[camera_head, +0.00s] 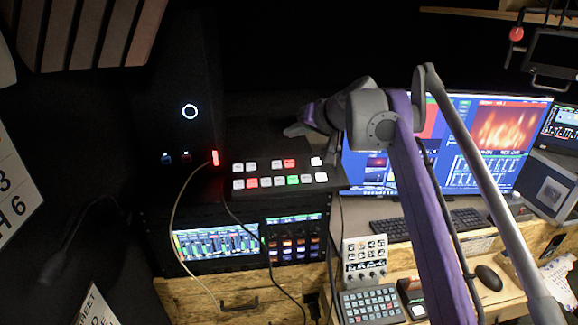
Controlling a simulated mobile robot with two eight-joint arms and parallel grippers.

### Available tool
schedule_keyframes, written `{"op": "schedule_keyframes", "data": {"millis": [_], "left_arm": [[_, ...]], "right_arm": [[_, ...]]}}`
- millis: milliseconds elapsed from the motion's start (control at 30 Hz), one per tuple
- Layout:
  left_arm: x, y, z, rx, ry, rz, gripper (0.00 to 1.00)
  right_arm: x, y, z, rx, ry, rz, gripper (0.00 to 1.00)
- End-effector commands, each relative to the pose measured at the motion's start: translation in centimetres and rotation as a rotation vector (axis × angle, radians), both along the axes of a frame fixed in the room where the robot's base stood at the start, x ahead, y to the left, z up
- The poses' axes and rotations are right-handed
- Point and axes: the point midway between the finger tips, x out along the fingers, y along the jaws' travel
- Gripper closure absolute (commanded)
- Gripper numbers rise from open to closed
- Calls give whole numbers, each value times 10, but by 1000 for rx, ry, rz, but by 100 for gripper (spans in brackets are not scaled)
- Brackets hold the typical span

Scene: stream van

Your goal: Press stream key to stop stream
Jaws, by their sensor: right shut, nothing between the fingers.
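A black switcher panel (328,183) with two rows of white, red and green lit keys lies on top of the rack in the middle. I cannot read the key labels, so I cannot tell which is the stream key. My right arm comes in from the lower right, and its gripper (292,130) is shut and empty above the panel's far edge, apart from the lit keys as far as I can see. The gripper is small and dark here. My left gripper is not in view.
Below the panel are a lit mixer screen (217,243) and a dark pad with coloured keys (293,246). Cables hang in front of the rack. A monitor (500,140), keyboard (390,230), mouse (489,277) and small keypad (371,306) stand at right, partly behind my arm.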

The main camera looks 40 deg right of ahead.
Motion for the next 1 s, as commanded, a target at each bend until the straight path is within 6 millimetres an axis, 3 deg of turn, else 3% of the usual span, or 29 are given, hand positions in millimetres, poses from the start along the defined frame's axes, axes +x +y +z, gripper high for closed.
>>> {"op": "schedule_keyframes", "data": {"millis": [33, 300, 567, 1000], "left_arm": [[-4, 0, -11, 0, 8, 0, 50], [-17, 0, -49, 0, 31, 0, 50], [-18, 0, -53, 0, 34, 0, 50], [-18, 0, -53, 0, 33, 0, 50]], "right_arm": [[1, -1, -12, 0, 4, 0, 100], [9, -5, -50, 1, 3, -1, 100], [14, -8, -69, 0, 1, 0, 100], [15, -8, -70, 0, 0, 0, 100]]}}
